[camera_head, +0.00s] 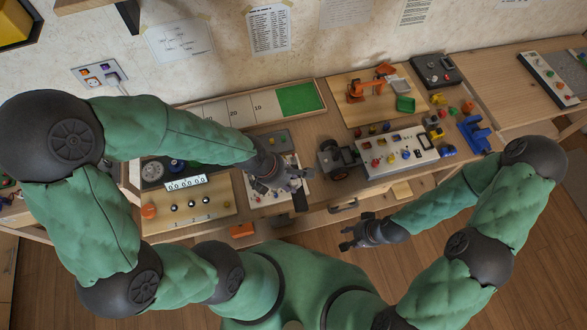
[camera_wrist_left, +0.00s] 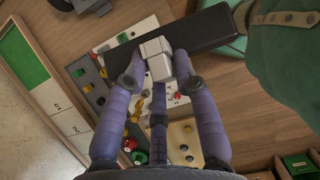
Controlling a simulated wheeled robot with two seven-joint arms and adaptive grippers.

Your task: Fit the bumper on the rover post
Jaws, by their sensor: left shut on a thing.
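The bumper is a long black bar with a pale grey block at its middle; it shows in the left wrist view (camera_wrist_left: 210,32). My left gripper (camera_wrist_left: 158,72) is shut on its grey block. In the head view the left gripper (camera_head: 290,180) holds the dark bar (camera_head: 300,199) above the front part of the table. The rover (camera_head: 338,158), dark with black wheels, stands on the table to the right of this gripper, apart from the bumper. I cannot make out its post. My right gripper (camera_head: 355,238) is open and empty, in front of the table edge.
A white panel with coloured knobs (camera_head: 398,152) lies right of the rover. A board with a counter and round knobs (camera_head: 187,212) lies left. A wooden tray with a green section (camera_head: 298,98) is behind. An orange block (camera_head: 243,230) lies near the front edge.

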